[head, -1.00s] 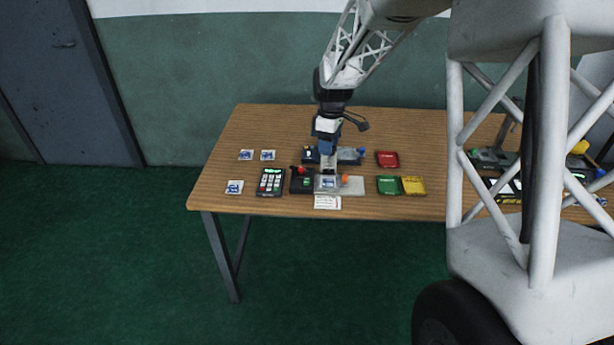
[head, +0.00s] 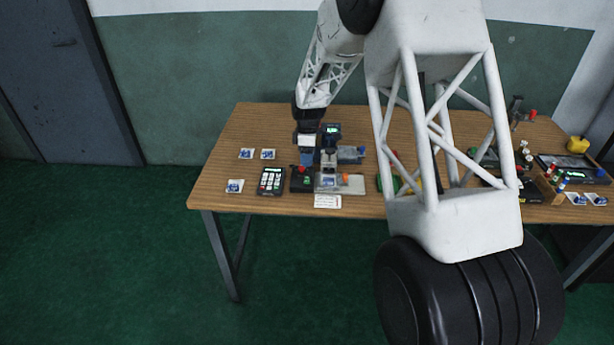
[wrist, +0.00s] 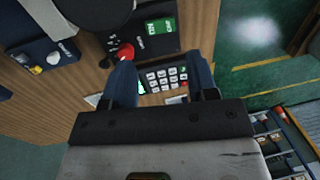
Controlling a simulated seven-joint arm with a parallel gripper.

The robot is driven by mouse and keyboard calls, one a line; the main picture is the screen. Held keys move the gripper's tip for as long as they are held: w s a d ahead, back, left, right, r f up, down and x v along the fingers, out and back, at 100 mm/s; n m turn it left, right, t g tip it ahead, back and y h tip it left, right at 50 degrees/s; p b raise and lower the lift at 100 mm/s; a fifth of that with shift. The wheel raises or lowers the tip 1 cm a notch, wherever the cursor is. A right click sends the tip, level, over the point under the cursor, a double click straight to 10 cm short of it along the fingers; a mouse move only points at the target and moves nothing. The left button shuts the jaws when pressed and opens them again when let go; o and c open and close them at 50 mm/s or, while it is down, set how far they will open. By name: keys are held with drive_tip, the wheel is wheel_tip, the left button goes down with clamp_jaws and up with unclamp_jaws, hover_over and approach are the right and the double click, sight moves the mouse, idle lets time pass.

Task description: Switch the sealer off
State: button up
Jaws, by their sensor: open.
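My gripper (head: 307,157) is open and points down over the left part of the table. Its two blue fingers (wrist: 162,66) show apart in the wrist view, with nothing held between them. A black control box (head: 301,183) with a red knob (wrist: 126,51) and a green label or light (wrist: 155,26) sits just below the gripper; it looks like part of the sealer. The red knob is close beside the tip of the left finger in the wrist view; I cannot tell whether they touch. A grey plate with an orange knob (head: 343,177) adjoins the box. The switch position is not clear.
A keypad (head: 271,181) lies left of the box and shows between the fingers in the wrist view. A second, blue device (head: 350,154) stands behind. Small packets (head: 235,186) lie at left. My arm hides the table's middle right.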

sight(307, 179)
drive_tip(key=shift+f, duration=0.15)
drive_tip(key=shift+s+f, duration=0.2)
drive_tip(key=shift+f, duration=1.05)
drive_tip(key=shift+s+f, duration=0.15)
drive_tip(key=shift+f, duration=1.05)
drive_tip(key=shift+s+f, duration=0.2)
drive_tip(key=shift+f, duration=1.05)
